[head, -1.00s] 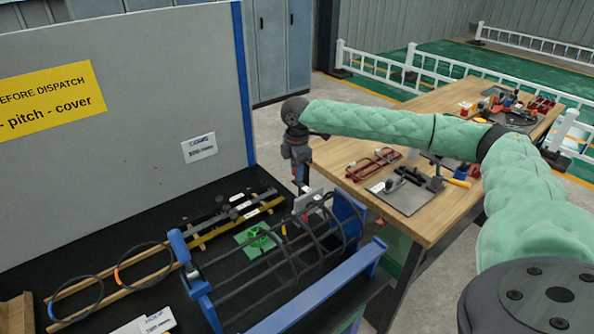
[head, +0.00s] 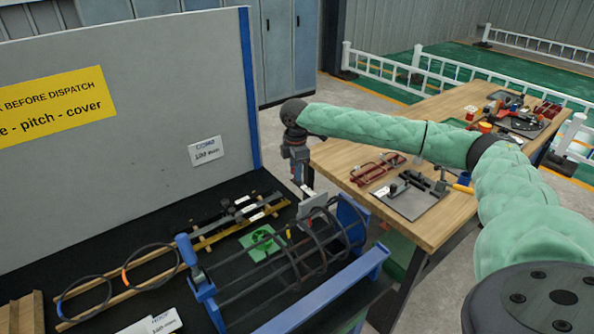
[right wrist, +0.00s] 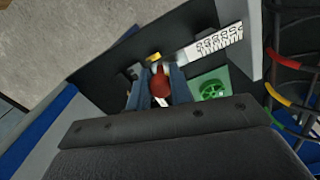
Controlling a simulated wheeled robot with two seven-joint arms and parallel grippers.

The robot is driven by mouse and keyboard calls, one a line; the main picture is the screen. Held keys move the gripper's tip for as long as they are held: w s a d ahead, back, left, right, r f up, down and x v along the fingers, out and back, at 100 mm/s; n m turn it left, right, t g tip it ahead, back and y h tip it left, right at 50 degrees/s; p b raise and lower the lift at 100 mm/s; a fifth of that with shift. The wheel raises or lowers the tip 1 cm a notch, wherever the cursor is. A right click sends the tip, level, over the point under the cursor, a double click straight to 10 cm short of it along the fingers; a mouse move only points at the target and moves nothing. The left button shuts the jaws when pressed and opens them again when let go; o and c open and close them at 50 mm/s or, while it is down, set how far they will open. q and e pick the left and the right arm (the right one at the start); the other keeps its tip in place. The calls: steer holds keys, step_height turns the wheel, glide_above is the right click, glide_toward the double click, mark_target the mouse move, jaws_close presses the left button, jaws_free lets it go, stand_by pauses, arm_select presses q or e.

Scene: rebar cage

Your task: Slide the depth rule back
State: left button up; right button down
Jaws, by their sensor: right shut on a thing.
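My right gripper (head: 306,190) reaches down at the far right end of the dark bench, beside the rebar cage (head: 290,262). In the right wrist view its two fingers (right wrist: 160,88) are shut on a red knob (right wrist: 160,84). A narrow pale strip shows below the knob; I cannot tell for sure that this is the depth rule. A white strip with black markings (right wrist: 215,41) lies just beyond the fingers. A grey plate (head: 312,206) stands upright close to the gripper. My left gripper is not in view.
The cage rests in a blue frame (head: 205,290). A green piece (head: 261,244) lies behind it, also in the right wrist view (right wrist: 211,90). A wooden table (head: 440,215) with tools stands at right.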

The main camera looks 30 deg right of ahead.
steer(key=c, duration=1.4)
jaws_free()
steer(key=shift+w+r, duration=0.15)
steer(key=shift+o, duration=0.7)
steer(key=shift+r, duration=0.1)
step_height(320, 180, up, 7)
steer(key=b, duration=0.2)
steer(key=shift+w+r+b, duration=0.1)
steer(key=shift+r+b, duration=0.1)
steer(key=shift+b, duration=0.1)
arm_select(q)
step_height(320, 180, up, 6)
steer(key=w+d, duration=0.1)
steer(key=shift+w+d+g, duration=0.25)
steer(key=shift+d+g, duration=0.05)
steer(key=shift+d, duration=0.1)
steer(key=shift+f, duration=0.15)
